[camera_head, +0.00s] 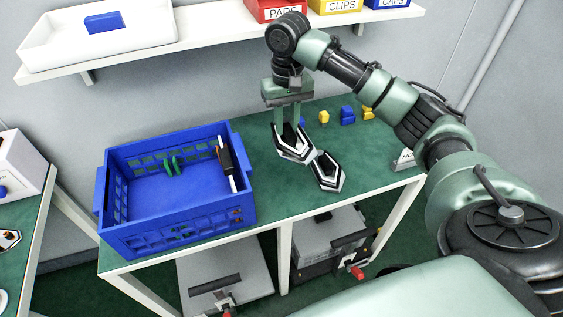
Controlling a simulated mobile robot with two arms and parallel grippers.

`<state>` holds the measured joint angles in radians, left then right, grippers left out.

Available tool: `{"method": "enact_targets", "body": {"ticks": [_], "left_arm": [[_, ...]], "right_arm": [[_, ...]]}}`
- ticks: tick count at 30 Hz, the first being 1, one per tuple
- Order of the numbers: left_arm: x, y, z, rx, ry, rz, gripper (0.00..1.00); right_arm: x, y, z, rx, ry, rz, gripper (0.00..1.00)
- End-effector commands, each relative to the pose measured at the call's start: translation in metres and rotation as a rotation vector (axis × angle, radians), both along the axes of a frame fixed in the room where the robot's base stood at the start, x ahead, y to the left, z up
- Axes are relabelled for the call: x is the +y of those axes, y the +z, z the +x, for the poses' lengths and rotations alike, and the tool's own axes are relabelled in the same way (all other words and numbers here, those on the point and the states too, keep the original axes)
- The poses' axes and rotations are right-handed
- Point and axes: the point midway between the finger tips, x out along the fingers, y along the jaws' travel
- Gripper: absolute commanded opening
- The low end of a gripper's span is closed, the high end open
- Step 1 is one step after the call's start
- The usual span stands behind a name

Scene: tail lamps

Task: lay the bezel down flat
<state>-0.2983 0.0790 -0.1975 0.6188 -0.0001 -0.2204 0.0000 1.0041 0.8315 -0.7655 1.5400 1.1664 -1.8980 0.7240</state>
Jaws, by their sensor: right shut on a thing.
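The bezel (328,184) is a black and white frame that looks like two angular loops joined at a narrow middle. It is over the green table (270,195), right of the blue crate. My right gripper (291,134) points down from above and is shut on the bezel's left loop. The fingertips partly cover that loop. The right loop shows lower and nearer the table's front edge. I cannot tell whether the bezel touches the table. My left gripper is not in view.
The blue crate (178,244) holds green pieces (173,165) and a dark part with a white edge (227,164). Small yellow blocks (323,117) and blue blocks (347,114) stand behind the bezel. A small sign (405,158) is at right. A shelf (215,35) hangs above.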

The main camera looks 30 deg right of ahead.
Motion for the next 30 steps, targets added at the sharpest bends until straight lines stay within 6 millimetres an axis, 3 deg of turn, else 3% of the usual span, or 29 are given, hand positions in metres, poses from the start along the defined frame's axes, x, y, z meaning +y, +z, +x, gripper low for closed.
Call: {"method": "enact_targets", "body": {"ticks": [6,12,19,25,30], "left_arm": [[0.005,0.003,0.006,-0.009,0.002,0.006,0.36],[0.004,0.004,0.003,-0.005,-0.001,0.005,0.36],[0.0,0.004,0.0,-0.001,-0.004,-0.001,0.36],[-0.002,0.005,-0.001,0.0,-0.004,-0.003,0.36],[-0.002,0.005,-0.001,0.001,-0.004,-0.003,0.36]], "right_arm": [[-0.001,-0.061,-0.002,0.007,-0.001,-0.002,0.0],[0.0,-0.106,-0.001,0.003,0.0,-0.001,0.0],[0.0,-0.127,-0.001,0.001,0.001,-0.001,0.0],[0.0,-0.157,-0.001,0.002,0.0,-0.001,0.0],[-0.001,-0.165,0.0,-0.001,0.001,-0.001,0.0]]}}
